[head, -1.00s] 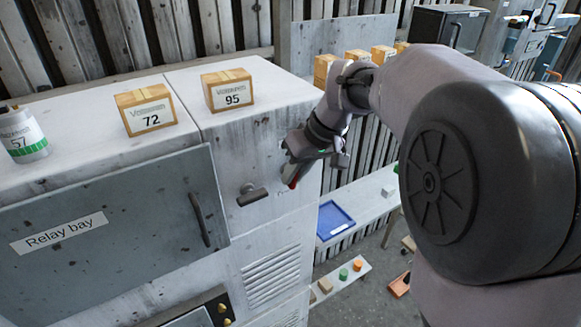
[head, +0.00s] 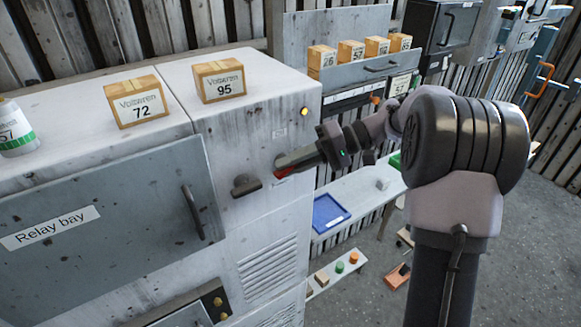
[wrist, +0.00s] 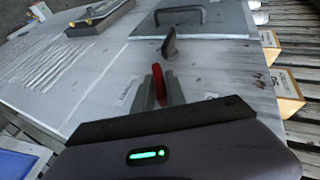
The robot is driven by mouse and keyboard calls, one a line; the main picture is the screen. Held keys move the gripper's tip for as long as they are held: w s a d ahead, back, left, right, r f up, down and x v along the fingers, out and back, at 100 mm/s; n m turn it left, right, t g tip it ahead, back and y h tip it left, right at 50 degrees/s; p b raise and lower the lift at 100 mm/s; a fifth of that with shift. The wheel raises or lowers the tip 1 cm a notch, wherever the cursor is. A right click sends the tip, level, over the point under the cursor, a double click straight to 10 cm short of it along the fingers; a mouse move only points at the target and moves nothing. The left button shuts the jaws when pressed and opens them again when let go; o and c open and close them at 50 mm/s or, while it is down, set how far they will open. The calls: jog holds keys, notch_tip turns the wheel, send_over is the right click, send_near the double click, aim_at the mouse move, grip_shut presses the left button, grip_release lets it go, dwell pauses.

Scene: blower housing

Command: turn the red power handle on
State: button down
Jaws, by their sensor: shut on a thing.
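The red power handle (head: 284,171) is on the front of the pale grey cabinet (head: 262,140), near its right edge. Only a small red part shows in the head view. In the wrist view the red handle (wrist: 158,84) stands between my two fingers. My gripper (head: 287,163) comes in from the right and is shut on the handle, and the fingers hide part of it. It shows also in the wrist view (wrist: 160,88). A small lamp (head: 304,111) above the handle glows yellow.
A dark grey T-shaped handle (head: 246,186) sticks out just left of my gripper. The relay bay door (head: 110,215) is further left. Boxes marked 72 (head: 135,103) and 95 (head: 219,82) stand on top. A low shelf with a blue tray (head: 328,214) is right of the cabinet.

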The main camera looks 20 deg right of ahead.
jog(key=y+b, duration=0.2)
jog(key=shift+f+m+y, duration=0.3)
jog(key=shift+m+y, duration=0.1)
jog(key=shift+m+y+b, duration=0.3)
jog(key=shift+y+b, duration=0.4)
jog(key=shift+b, duration=0.15)
jog(key=shift+r, duration=0.1)
jog(key=c, duration=1.4)
grip_release()
jog(key=shift+a, duration=0.1)
jog(key=shift+c, duration=0.2)
